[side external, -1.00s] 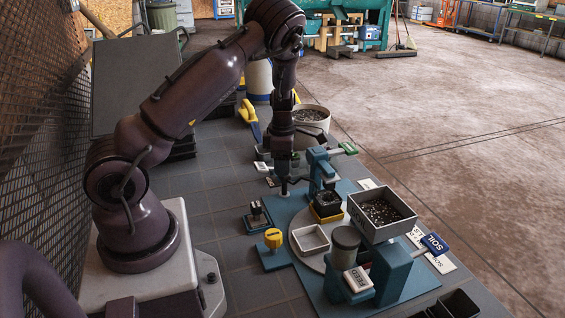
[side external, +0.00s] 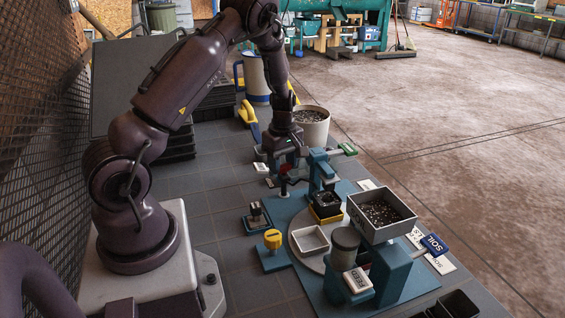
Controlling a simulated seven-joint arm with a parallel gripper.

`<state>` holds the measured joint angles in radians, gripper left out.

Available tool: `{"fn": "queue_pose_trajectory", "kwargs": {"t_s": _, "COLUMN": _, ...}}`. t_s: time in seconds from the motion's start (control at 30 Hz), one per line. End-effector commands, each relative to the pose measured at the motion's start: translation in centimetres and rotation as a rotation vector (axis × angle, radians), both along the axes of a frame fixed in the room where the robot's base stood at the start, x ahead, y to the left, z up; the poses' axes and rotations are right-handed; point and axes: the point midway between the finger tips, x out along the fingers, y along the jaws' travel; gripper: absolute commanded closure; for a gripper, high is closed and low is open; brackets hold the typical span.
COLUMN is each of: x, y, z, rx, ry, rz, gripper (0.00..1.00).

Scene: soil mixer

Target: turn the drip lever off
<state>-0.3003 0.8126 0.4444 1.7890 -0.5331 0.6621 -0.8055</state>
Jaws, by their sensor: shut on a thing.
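My gripper (side external: 284,165) points down beside the teal stand (side external: 318,165) at the far side of the machine. The fingers and much of the lever are dark and small here, so the exact grip is hard to see. A green-tipped arm (side external: 347,149) sticks out to the right from the top of the stand. A black pot of soil (side external: 326,199) sits in a yellow holder below the stand.
A soil hopper (side external: 382,213) stands on a teal post at the front right, beside a grey cylinder (side external: 345,247) with a FEED tag. A yellow knob (side external: 272,239) stands at the front left. A white bucket (side external: 312,125) is behind my gripper.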

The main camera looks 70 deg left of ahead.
Motion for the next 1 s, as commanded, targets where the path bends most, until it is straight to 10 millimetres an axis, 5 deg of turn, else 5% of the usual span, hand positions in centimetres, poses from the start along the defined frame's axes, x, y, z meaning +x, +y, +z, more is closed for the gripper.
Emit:
{"fn": "queue_pose_trajectory", "kwargs": {"t_s": 0.9, "x": 0.09, "y": 0.08, "z": -0.03, "rx": 0.002, "ry": 0.0, "rz": -0.17, "gripper": 0.77}}
{"fn": "queue_pose_trajectory", "kwargs": {"t_s": 0.93, "x": 0.09, "y": 0.08, "z": -0.03, "rx": 0.002, "ry": 0.0, "rz": -0.17, "gripper": 0.46}}
{"fn": "queue_pose_trajectory", "kwargs": {"t_s": 1.0, "x": 0.08, "y": 0.07, "z": -0.04, "rx": 0.002, "ry": 0.0, "rz": -0.17, "gripper": 0.3}}
